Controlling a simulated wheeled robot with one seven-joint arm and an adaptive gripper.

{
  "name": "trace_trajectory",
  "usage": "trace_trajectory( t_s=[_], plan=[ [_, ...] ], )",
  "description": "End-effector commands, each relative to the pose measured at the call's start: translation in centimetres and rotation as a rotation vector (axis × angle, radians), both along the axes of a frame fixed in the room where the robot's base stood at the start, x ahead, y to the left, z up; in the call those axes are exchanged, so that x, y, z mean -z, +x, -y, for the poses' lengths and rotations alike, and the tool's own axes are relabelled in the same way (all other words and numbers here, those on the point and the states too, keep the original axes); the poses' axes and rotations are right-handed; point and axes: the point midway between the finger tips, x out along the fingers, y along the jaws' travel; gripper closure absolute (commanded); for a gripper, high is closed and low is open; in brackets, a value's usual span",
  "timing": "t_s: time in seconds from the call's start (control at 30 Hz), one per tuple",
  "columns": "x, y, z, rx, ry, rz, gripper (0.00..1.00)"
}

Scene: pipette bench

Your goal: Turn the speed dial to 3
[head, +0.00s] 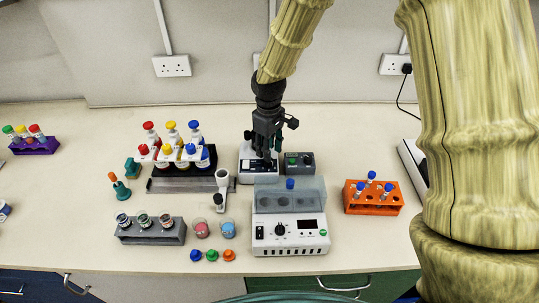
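Several devices with controls stand on the bench. To that one's right is a dark grey box (299,163) with a round knob (308,159). My gripper (267,153) points down over the small white device, left of the grey box. Its fingertips are small and dark here; their opening and any contact are unclear. Dial markings are too small to read.
Left of the devices are a rack of colour-capped bottles (180,184), a grey tube rack (150,235) and two small beakers (228,230). An orange rack (374,205) stands to the right. Coloured caps (212,255) lie near the front edge. Bench between the lidded device and orange rack is clear.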

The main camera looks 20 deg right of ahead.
Motion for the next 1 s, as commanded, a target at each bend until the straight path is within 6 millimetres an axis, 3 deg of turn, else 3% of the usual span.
trace_trajectory(
  t_s=[0.2, 0.43, 1.0],
  plan=[
    [-3.9, 0.1, 0.1, 0.001, 0.001, 0.003, 0.64],
    [-6.7, 0.0, 0.1, 0.002, 0.0, 0.0, 0.64],
    [-7.5, 0.0, 0.1, 0.001, 0.0, 0.0, 0.64]
  ],
)
